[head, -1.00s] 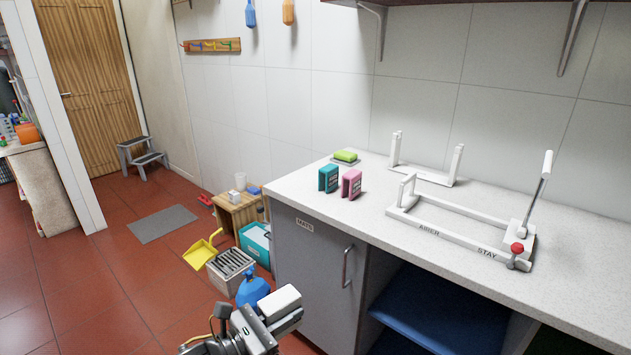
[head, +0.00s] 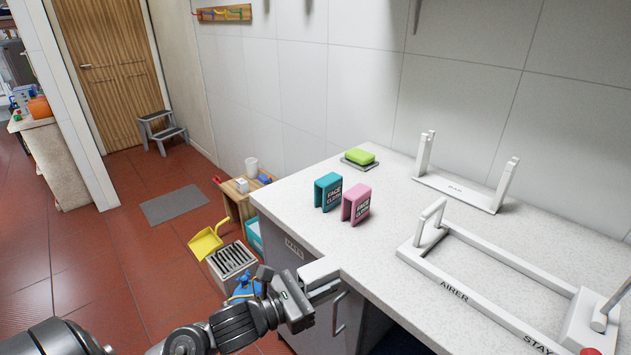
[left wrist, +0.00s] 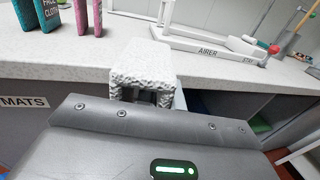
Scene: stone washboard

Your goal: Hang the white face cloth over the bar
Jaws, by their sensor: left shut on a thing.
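My left gripper (head: 312,287) is shut on the white face cloth (head: 322,268), beside the counter's front left edge. In the left wrist view the cloth (left wrist: 143,62) is a thick, rough-textured folded piece with an arch-like near end, overlapping the counter edge. Whether it touches the counter is unclear. A white airer frame (head: 455,291), lettered AIRER, lies to the right on the counter, with a raised end at its left (head: 432,212). A separate white stand (head: 458,190) with two uprights is behind it. Which piece is the bar is unclear. My right gripper is not in view.
A teal face cloth (head: 328,192) and a pink one (head: 356,204) stand folded on the counter (head: 390,240). A green block (head: 360,156) sits on a dish behind them. The counter between these and the airer is clear. A yellow dustpan (head: 205,243) is on the floor.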

